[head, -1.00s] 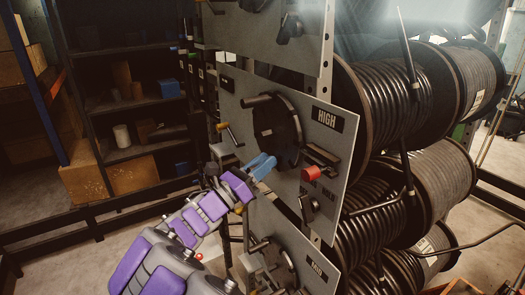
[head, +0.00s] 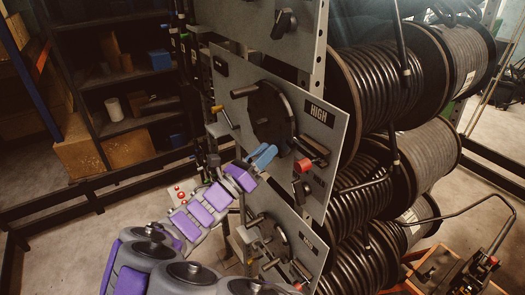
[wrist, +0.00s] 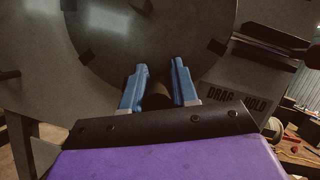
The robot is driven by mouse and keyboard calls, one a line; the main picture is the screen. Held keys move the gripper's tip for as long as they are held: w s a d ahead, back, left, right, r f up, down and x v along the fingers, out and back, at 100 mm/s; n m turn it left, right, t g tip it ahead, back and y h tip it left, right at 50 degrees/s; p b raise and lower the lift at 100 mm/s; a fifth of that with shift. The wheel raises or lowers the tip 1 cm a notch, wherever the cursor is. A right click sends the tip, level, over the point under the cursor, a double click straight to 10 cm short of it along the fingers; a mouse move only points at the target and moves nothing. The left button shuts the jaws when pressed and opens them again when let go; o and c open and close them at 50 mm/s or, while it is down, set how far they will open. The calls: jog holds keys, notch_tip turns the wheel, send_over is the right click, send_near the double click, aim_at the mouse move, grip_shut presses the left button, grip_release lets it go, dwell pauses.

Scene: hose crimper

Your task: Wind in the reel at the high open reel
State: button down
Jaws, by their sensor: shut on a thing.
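The high reel's panel carries the sign HIGH (head: 318,112) and a large dark crank disc (head: 270,118). A dark cylinder (head: 242,91) sticks out at the disc's upper left. My gripper (head: 263,157) has blue fingers and is at the disc's lower edge. In the wrist view, my gripper (wrist: 159,88) is shut on a dark round grip (wrist: 155,101) in front of the disc (wrist: 150,40). The fingers hide much of the grip. The high reel's coiled black hose (head: 375,92) is behind the panel to the right.
A red knob (head: 303,165) is right of my gripper, by the DRAG HOLD label (wrist: 240,97). A yellow-tipped lever (head: 219,108) is at the panel's left. Another crank panel (head: 285,240) is just below. Dark shelves (head: 125,125) stand at the back left.

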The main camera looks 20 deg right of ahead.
jog(key=shift+s+a+r+p, duration=0.15)
jog(key=shift+r+p, duration=0.15)
jog(key=shift+r, duration=0.25)
jog(key=shift+s+r+p, duration=0.3)
jog(key=shift+p, duration=0.2)
dwell(1.5)
jog(key=shift+d, duration=0.2)
dwell(0.3)
jog(key=c, duration=1.3)
grip_release()
jog(key=o, duration=0.3)
jog(key=shift+s+a, duration=0.2)
jog(key=shift+s, duration=0.1)
jog(key=shift+w+a+f, duration=0.15)
jog(key=shift+w+f, duration=0.1)
jog(key=shift+f, duration=0.05)
jog(key=shift+s+a+f, duration=0.1)
jog(key=shift+b+v, duration=1.45)
jog(key=shift+v, duration=7.1)
